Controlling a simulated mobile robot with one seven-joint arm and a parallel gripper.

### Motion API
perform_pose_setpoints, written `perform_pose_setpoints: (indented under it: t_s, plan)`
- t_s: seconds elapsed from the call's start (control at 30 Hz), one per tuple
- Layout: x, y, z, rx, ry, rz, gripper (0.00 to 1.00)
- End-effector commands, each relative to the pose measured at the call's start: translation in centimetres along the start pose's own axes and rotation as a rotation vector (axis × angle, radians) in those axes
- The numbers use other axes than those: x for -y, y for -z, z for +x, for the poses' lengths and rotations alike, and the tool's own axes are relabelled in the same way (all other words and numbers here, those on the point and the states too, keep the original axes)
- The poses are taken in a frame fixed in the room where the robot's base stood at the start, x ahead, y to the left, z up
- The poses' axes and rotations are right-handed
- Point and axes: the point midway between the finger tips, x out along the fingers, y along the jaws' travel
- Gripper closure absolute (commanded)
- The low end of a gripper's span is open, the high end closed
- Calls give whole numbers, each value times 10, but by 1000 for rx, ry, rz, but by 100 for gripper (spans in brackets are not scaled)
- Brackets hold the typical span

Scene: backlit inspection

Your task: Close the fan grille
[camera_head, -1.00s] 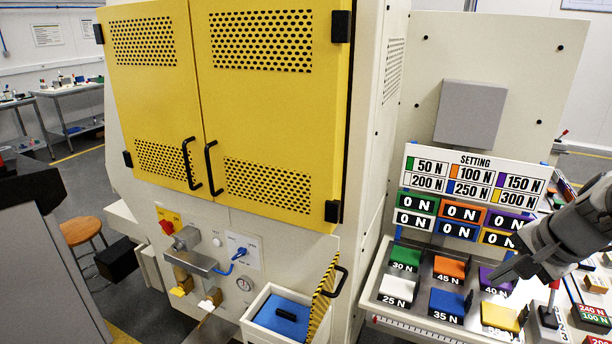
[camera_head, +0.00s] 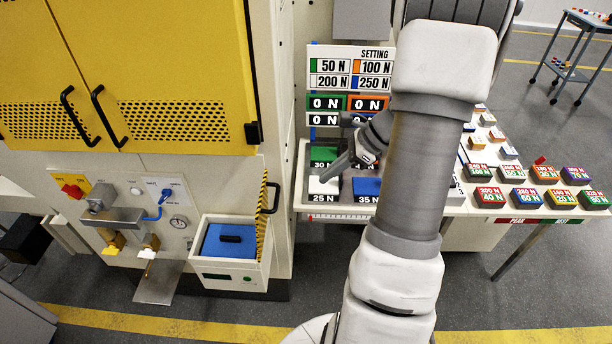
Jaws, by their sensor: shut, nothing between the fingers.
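No part is plainly marked as a fan grille, and I see no fan. The yellow cabinet doors (camera_head: 160,80) have punched holes and black handles, and they look shut. A yellow-and-black striped panel (camera_head: 264,215) with a black handle stands on edge at the right side of an open white box. My gripper (camera_head: 328,176) is shut and empty, over the white and green blocks at the left of the weight tray. It is to the right of the striped panel and apart from it. My arm hides part of the tray and the setting board.
The white box (camera_head: 210,268) holds a blue block (camera_head: 230,247). Left of it are a valve pipe (camera_head: 125,218) and a gauge. A setting board (camera_head: 328,68) stands behind the tray. Colored weights (camera_head: 528,198) sit on the right table. The floor in front is open.

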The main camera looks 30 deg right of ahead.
Motion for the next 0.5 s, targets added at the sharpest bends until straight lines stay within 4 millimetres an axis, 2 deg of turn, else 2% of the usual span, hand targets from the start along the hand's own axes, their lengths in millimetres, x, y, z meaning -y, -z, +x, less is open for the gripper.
perform_pose_setpoints:
  t_s: [0.4,0.5]
  plan:
    - [-1,0,87,0,-5,0,100]
    - [-1,-13,98,-1,-4,-5,100]
